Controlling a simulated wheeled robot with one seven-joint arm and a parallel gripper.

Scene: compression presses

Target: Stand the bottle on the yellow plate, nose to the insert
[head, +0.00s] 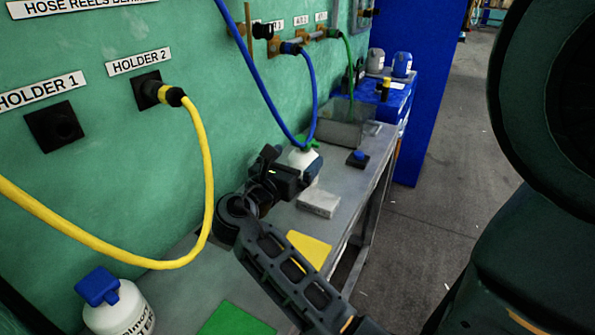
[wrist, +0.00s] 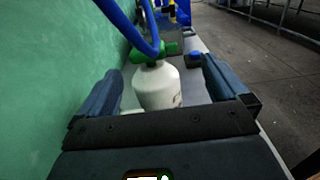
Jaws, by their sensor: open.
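A white bottle with a green spray-type top (head: 304,160) stands on the grey bench by the wall, partly hidden by my gripper. In the wrist view this bottle (wrist: 157,90) shows upright between the two fingers, with room on both sides. My gripper (head: 290,182) is open; it also shows in the wrist view (wrist: 162,68). Whether the fingertips reach past the bottle is unclear. The yellow plate (head: 312,247) lies on the bench nearer to me, partly covered by my arm. A second white bottle with a blue cap (head: 118,308) stands at the lower left. I cannot identify the insert.
A pale block (head: 318,202) lies between bottle and yellow plate. A green plate (head: 236,320) lies at the near end. A blue hose (head: 268,90) hangs close to the bottle, and a yellow hose (head: 205,190) loops from holder 2. A blue-buttoned box (head: 357,159) sits beyond.

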